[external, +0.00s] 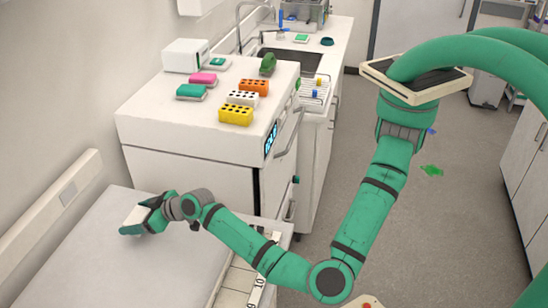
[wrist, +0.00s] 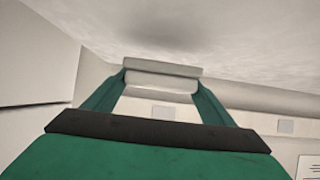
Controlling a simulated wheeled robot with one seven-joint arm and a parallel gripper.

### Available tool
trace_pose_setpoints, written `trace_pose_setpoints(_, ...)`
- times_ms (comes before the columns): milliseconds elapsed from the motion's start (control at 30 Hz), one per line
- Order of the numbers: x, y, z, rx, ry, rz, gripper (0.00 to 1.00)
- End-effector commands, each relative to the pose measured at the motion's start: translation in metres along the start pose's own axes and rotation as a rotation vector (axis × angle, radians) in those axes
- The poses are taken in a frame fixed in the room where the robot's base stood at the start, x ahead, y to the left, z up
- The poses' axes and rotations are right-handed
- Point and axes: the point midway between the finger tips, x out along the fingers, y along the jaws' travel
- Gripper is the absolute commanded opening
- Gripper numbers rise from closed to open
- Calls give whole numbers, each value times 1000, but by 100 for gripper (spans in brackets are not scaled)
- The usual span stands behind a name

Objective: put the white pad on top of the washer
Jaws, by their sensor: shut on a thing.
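My gripper (external: 138,226) is shut on the white pad (external: 134,215), at the left end of my outstretched arm. In the wrist view, the white pad (wrist: 160,76) is clamped between the two green fingers of my gripper (wrist: 160,88). The washer looks to be the white box-shaped machine (external: 160,122) with a blue lit display on its right side, behind my gripper. My gripper and the pad are apart from it, over the lower pale surface (external: 75,258). I cannot tell how high above that surface the pad is.
The machine's top holds a white box (external: 186,55), a pink-topped pad (external: 203,79), a green-topped pad (external: 191,91), an orange rack (external: 254,86) and a yellow rack (external: 236,115). Its front left top is clear. A wall with a rail (external: 60,199) bounds the left.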

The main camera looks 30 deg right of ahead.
Motion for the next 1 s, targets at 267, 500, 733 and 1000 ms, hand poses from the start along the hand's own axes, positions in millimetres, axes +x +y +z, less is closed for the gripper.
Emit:
trace_pose_setpoints(267, -35, 1, -64, 5, 3, 0, 52)
trace_pose_setpoints(500, -57, 0, -105, 1, 2, 0, 52)
trace_pose_setpoints(733, -67, 0, -123, 0, 1, 0, 52)
trace_pose_setpoints(1000, -69, 0, -122, -2, 0, 1, 52)
